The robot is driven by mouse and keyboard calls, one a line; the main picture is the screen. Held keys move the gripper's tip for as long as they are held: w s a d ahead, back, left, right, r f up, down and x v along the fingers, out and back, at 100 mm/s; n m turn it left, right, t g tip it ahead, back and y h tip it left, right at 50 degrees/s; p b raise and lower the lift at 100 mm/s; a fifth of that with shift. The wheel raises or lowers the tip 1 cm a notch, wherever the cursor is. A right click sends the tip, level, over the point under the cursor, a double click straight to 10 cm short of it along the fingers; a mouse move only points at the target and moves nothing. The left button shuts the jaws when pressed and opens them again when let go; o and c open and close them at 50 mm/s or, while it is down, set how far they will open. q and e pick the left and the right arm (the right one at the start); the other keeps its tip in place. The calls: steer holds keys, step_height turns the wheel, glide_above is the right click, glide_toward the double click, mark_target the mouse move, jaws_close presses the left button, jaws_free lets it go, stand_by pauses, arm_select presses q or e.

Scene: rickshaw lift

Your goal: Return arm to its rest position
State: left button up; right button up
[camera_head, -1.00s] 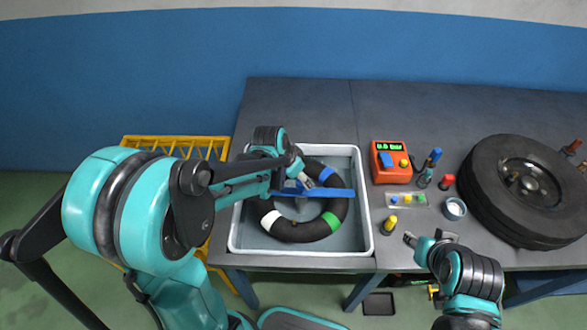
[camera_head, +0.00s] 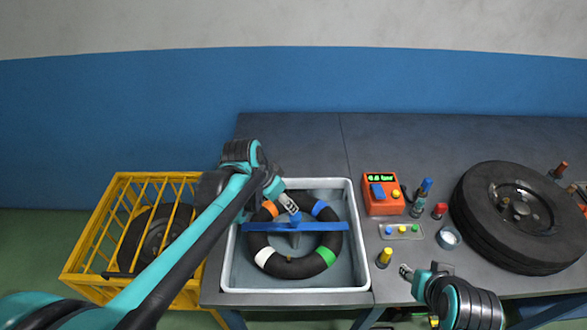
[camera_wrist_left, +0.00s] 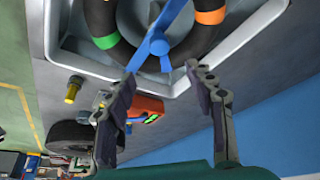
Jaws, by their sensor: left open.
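My left arm reaches in from the left. Its gripper (camera_head: 289,203) is over the grey-white tub (camera_head: 352,262), close to a blue bar (camera_head: 322,227) lying across a black ring (camera_head: 262,241) with coloured bands. In the left wrist view the left gripper (camera_wrist_left: 163,76) has its fingers spread with nothing between them. The bar's blue knob (camera_wrist_left: 159,46) lies beyond the fingertips there. My right gripper (camera_head: 406,271) is at the table's front edge, small in view; its finger gap is unclear.
A yellow cage (camera_head: 117,192) with a wheel inside stands left of the table. An orange meter (camera_head: 381,194), a small parts tray (camera_head: 401,231), coloured-capped bottles and a big tyre (camera_head: 470,215) are on the table's right. The table (camera_head: 290,137) behind the tub is clear.

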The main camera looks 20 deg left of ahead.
arm_select(q)
steer(key=s+n+t+y+b, duration=0.1)
steer(key=s+n, duration=0.4)
steer(key=s, duration=0.7)
steer(key=shift+s+a+n+t+y, duration=0.2)
steer(key=shift+n+t+y, duration=0.3)
steer(key=shift+t, duration=0.6)
